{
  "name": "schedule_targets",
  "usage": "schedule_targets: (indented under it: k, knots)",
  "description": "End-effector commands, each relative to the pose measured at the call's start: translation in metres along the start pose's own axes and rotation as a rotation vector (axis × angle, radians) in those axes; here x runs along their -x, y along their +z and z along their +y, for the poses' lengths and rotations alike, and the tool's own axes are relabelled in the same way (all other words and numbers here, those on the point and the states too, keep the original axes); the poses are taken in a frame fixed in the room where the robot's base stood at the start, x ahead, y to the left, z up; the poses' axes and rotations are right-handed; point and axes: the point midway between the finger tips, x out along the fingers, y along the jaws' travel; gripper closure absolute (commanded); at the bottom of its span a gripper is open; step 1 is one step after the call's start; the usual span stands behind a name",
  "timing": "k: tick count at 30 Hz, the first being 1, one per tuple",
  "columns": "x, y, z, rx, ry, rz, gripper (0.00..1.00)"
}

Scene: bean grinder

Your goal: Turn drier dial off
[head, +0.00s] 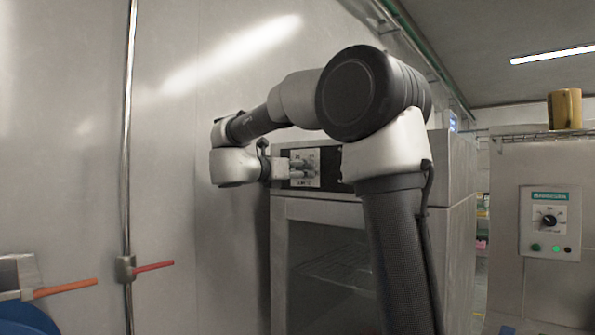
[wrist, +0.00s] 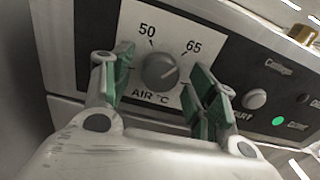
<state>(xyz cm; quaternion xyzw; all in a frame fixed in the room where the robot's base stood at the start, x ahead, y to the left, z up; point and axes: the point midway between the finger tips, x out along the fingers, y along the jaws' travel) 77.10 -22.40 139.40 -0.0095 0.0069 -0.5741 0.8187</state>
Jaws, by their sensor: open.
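The drier dial is a round grey knob (wrist: 160,71) on a white plate marked 50, 65 and AIR °C in the wrist view. Its pointer line is toward the right, below the 65 mark. My gripper (wrist: 158,88) is open, with green-padded fingers on the left and right of the knob. I cannot tell whether either finger touches it. In the head view, my gripper (head: 298,165) is at the drier's (head: 320,207) upper front panel, and the knob itself is hidden or too small to tell.
In the head view, a separate control box (head: 549,222) with a black knob is at the right. Orange (head: 66,287) and red levers (head: 153,267) stick out at the left.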

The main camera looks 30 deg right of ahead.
Motion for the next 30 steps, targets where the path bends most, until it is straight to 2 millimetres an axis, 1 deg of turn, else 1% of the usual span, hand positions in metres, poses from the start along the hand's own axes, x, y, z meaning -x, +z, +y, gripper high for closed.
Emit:
schedule_targets:
  k: [5,6,8,9,13,14,23,30]
  knots:
    - [-0.0002,0.0,0.0002,0.0,0.001,0.0,0.42]
    - [-0.0002,0.0001,0.0002,0.0,0.001,0.0,0.44]
    - [-0.0001,0.0001,0.0002,0.001,0.001,0.0,0.55]
    - [0.0,0.0001,0.0002,0.001,0.001,0.0,0.62]
    - [0.0,0.0001,0.0002,0.001,0.001,0.0,0.86]
    - [0.0,0.0001,0.0002,0.001,0.001,0.0,0.88]
    - [0.0002,0.0001,0.0002,0.027,0.001,0.0,0.88]
    - [0.0002,0.0001,0.0001,0.146,0.001,0.0,0.88]
